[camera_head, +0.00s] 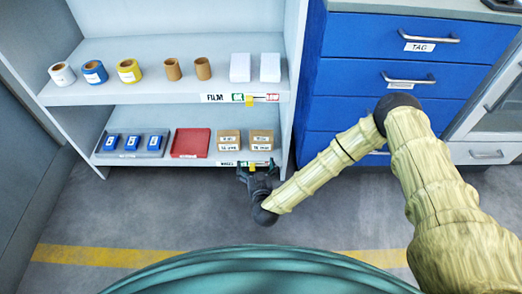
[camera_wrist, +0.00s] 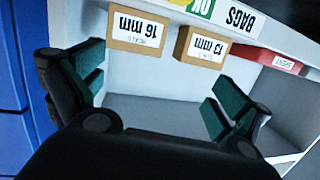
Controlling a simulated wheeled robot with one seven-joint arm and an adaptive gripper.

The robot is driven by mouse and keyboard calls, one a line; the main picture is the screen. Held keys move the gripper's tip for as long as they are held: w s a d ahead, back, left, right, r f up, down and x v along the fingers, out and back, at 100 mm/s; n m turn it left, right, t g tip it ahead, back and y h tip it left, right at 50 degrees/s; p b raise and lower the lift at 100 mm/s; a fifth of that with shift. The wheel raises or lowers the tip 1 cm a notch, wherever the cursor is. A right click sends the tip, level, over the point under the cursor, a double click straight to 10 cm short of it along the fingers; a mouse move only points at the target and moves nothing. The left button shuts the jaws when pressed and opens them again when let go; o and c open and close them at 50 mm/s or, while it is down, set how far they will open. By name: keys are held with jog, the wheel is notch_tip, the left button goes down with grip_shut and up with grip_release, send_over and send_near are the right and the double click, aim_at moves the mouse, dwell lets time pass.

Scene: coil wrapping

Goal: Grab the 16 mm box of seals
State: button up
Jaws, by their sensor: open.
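The 16 mm box of seals (camera_wrist: 138,28) is a small brown carton with a white label, upside down in the wrist view at the upper left. In the head view it is the right-hand carton (camera_head: 262,138) on the lower shelf. A similar 12 mm carton (camera_wrist: 203,46) stands beside it, on the left in the head view (camera_head: 229,139). My gripper (camera_head: 257,167) is open and empty in front of the shelf's right end, below the 16 mm box in the head view. Its two fingers (camera_wrist: 160,90) are apart in the wrist view, with no carton between them.
A red tray (camera_head: 190,143) and a grey tray (camera_head: 115,152) with blue packs share the lower shelf (camera_head: 180,164). Rolls and white boxes (camera_head: 270,68) stand on the upper shelf. A side panel (camera_head: 295,110) and blue drawers (camera_head: 395,75) bound the right side.

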aim_at(262, 145)
jog(key=w+d+f+h+b, duration=0.1)
jog(key=w+f+m+t+h+b, duration=0.1)
jog(key=w+b, duration=0.1)
jog(key=w+d+t+h+b, duration=0.1)
jog(key=w, duration=0.1)
jog(key=shift+w+d+f, duration=0.15)
jog(key=shift+d+f, duration=0.15)
jog(key=shift+f, duration=0.1)
jog(key=w+b, duration=0.2)
jog(key=w, duration=0.3)
jog(key=shift+w+b, duration=0.45)
jog(key=shift+b, duration=0.35)
jog(key=shift+w+a+r+b, duration=0.15)
jog(key=shift+w+b, duration=0.5)
jog(key=shift+w, duration=0.4)
jog(key=shift+w+d+r+b, duration=0.1)
jog(key=shift+w+b, duration=0.55)
jog(key=shift+w, duration=0.35)
jog(key=shift+a, duration=0.1)
jog(key=c, duration=1.3)
jog(key=shift+r, duration=0.1)
